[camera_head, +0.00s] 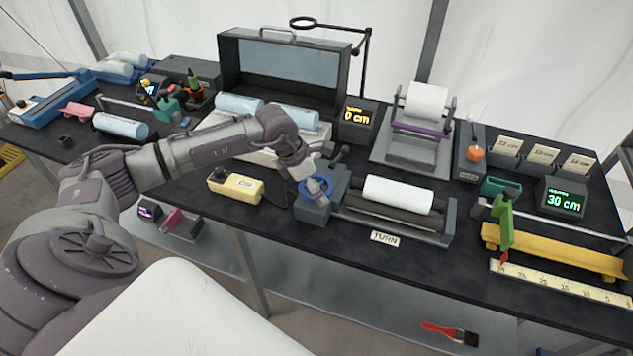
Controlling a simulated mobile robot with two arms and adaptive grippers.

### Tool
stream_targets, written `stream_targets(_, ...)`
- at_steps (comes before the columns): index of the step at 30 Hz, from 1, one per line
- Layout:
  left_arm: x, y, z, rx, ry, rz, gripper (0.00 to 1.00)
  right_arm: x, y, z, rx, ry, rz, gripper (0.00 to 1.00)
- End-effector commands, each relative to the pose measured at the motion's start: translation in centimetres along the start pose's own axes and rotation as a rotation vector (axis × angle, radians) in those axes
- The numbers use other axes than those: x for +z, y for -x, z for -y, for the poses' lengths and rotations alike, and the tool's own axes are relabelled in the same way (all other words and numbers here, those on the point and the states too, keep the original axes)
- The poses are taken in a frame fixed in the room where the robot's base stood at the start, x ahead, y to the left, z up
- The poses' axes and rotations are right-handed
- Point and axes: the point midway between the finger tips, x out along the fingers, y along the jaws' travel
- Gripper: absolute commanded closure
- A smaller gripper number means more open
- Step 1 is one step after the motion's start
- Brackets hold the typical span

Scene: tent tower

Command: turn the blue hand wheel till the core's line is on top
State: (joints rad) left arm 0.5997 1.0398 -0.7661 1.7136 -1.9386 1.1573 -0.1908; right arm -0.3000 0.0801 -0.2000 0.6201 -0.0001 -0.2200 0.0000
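The blue hand wheel (303,187) is on the left end of a dark roller stand (445,222) near the table's front edge. A white core (398,194) lies across the stand's rollers. I see no line on the part of the core facing me. A "TURN" label (384,238) is on the table edge below it. My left gripper (318,188) is at the wheel and covers part of it. Its fingers are too small and overlapped to tell whether they are open or shut, or touching the wheel. My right gripper is not in view.
A cream handheld box (236,186) lies left of the wheel. Behind are a reader showing 0 cm (357,117) and a stand with a white roll (426,102). At right are a green slider (503,220), yellow rail (555,252) and 30 cm display (564,202).

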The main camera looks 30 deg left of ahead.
Motion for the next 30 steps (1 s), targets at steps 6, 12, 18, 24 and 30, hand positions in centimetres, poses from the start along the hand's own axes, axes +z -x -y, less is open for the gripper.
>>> stream_targets(6,-0.06,-0.89,0.05,-0.001,0.0,-0.001,0.0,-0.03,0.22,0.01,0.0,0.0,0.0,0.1)
stream_targets(12,-0.06,-0.89,0.03,0.0,0.0,-0.001,0.02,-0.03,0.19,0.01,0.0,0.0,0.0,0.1)
stream_targets(18,-0.05,-0.86,0.03,0.0,0.0,-0.001,0.35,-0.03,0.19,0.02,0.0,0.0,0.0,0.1)
stream_targets(24,-0.05,-0.85,0.02,0.001,0.003,-0.001,0.49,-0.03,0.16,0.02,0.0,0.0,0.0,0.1)
stream_targets(30,-0.08,-0.94,0.01,0.017,0.04,0.0,0.49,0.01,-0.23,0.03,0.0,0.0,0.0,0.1)
